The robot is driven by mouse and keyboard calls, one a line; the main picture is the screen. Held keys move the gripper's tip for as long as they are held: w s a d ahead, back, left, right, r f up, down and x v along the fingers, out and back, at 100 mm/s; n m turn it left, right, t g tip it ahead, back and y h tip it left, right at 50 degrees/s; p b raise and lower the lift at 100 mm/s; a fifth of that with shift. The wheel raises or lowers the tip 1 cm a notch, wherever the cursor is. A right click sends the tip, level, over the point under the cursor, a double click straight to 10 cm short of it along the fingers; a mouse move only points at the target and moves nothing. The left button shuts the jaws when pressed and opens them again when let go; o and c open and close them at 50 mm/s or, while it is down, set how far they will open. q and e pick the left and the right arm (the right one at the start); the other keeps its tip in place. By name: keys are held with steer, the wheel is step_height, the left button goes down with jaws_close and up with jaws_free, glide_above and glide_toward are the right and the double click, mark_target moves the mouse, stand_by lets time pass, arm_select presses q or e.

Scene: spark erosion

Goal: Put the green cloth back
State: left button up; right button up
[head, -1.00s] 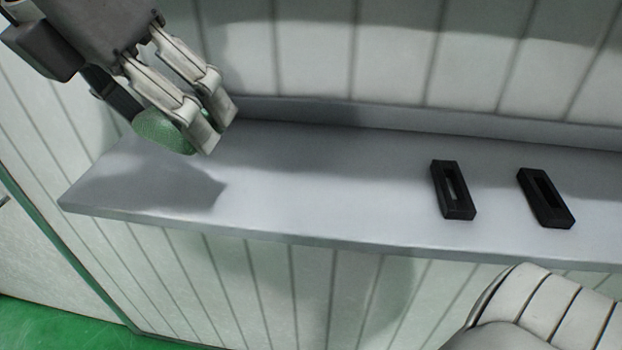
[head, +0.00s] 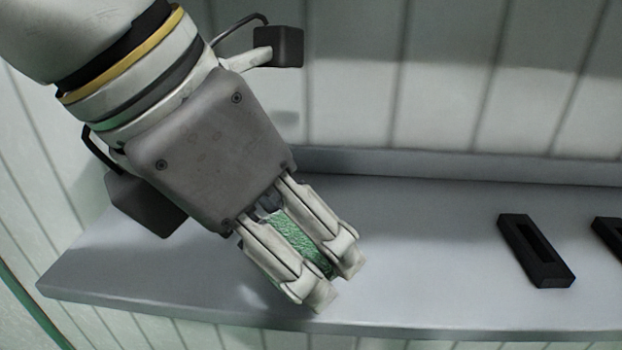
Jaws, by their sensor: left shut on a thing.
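The green cloth (head: 298,240) is a textured green piece between the two fingers of my left gripper (head: 338,284). My left gripper is shut on it, pointing down and to the right over the left half of the grey shelf (head: 420,245). The fingers and palm hide part of the cloth. I cannot tell whether the cloth touches the shelf. My right gripper is not in view.
A black rectangular holder with a slot (head: 535,252) lies on the shelf at the right. A second black holder (head: 609,236) is cut off by the right edge. The shelf between gripper and holders is clear. A panelled wall (head: 450,80) stands behind.

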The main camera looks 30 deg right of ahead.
arm_select(q)
steer(key=p, duration=0.3)
glide_toward(371, 243)
steer(key=shift+d+f, duration=0.8)
steer(key=shift+d, duration=0.2)
steer(key=shift+w+d, duration=0.1)
steer(key=shift+d, duration=0.35)
step_height(371, 243, down, 3)
steer(key=shift+w+d+f+p, duration=0.1)
steer(key=shift+w+p, duration=0.05)
steer(key=shift+p, duration=0.85)
steer(key=shift+f, duration=0.2)
steer(key=shift+f, duration=0.1)
steer(key=shift+f+b, duration=0.1)
steer(key=shift+b, duration=0.2)
steer(key=o, duration=1.1)
